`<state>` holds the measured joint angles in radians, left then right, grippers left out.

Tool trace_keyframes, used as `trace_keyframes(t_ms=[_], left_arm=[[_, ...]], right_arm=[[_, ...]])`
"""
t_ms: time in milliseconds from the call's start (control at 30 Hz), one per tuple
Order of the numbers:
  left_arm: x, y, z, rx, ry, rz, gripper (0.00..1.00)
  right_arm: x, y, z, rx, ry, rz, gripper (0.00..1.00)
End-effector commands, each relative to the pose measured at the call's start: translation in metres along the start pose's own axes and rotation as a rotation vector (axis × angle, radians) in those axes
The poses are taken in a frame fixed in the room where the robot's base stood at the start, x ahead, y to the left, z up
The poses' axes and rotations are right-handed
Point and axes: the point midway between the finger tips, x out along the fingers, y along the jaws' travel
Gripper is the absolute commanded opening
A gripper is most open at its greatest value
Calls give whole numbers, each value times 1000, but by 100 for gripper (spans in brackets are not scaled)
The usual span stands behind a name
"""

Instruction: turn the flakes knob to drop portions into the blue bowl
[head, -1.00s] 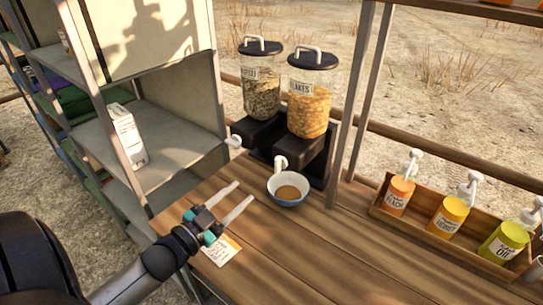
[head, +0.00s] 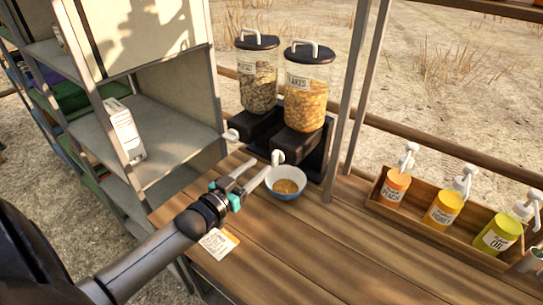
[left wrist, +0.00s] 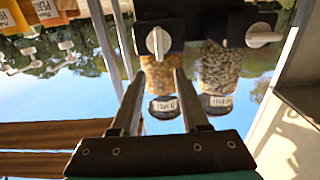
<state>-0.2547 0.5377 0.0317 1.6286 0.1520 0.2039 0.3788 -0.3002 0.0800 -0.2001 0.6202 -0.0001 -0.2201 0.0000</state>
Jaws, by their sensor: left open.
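The flakes dispenser (head: 305,95) is a clear canister of orange flakes with a dark lid on a black base. Its white flakes knob (head: 277,157) faces the front. In the left wrist view, which is upside down, the knob (left wrist: 158,41) appears just beyond and between the fingertips. The blue bowl (head: 286,191) stands on the counter below the dispenser with brownish-orange food inside. My left gripper (head: 260,168) is open and empty, close in front of the knob and left of the bowl. I see no contact with the knob. My right gripper is out of view.
A second dispenser (head: 257,80) with darker contents and its own white knob (head: 231,135) stands left. A card (head: 218,243) lies on the wooden counter (head: 310,250). A wooden box (head: 420,230) of pump bottles is at right. A metal post (head: 350,100) rises right of the dispensers.

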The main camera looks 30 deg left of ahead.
Motion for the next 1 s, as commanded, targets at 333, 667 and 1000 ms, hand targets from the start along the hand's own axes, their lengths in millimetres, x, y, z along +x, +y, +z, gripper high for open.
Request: trace_keyframes(t_ms=[333, 667, 1000], left_arm=[[47, 0, 0, 2, 1, 0, 45], [68, 0, 0, 2, 0, 0, 45], [68, 0, 0, 1, -1, 0, 39]], right_arm=[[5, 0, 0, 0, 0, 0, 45], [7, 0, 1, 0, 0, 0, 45], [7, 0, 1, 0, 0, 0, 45]])
